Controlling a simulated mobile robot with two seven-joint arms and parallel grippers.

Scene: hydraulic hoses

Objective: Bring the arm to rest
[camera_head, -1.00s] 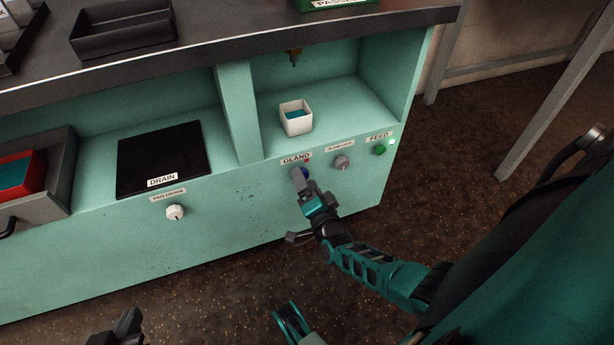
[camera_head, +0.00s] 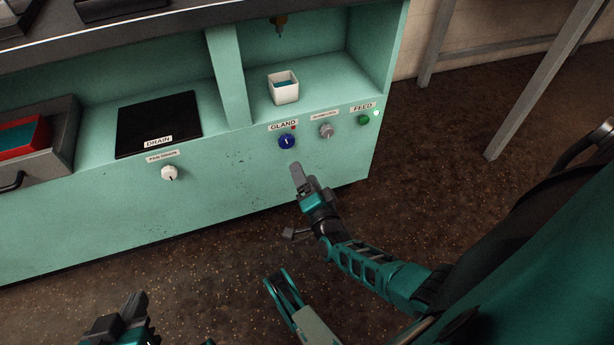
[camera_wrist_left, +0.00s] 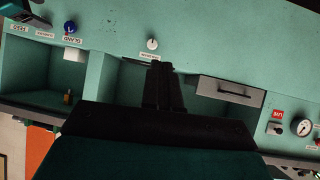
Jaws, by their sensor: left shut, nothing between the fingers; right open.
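My right gripper (camera_head: 298,176) is in front of the green bench, just below and apart from the blue GLAND knob (camera_head: 286,142). It is open, though its fingers overlap from this angle, and nothing shows in it. My left gripper (camera_head: 133,308) is at the bottom edge of the head view, well in front of the bench. It is shut and empty. In the left wrist view its closed fingers (camera_wrist_left: 162,86) point toward the bench front, which shows upside down there, close to the white knob (camera_wrist_left: 152,44) in the picture.
The bench front carries a white knob (camera_head: 169,173), a grey knob (camera_head: 326,130) and a green FEED button (camera_head: 364,119). A white cup (camera_head: 284,88) stands in the right bay. A black DRAIN plate (camera_head: 158,123) lies left. The floor in front is clear.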

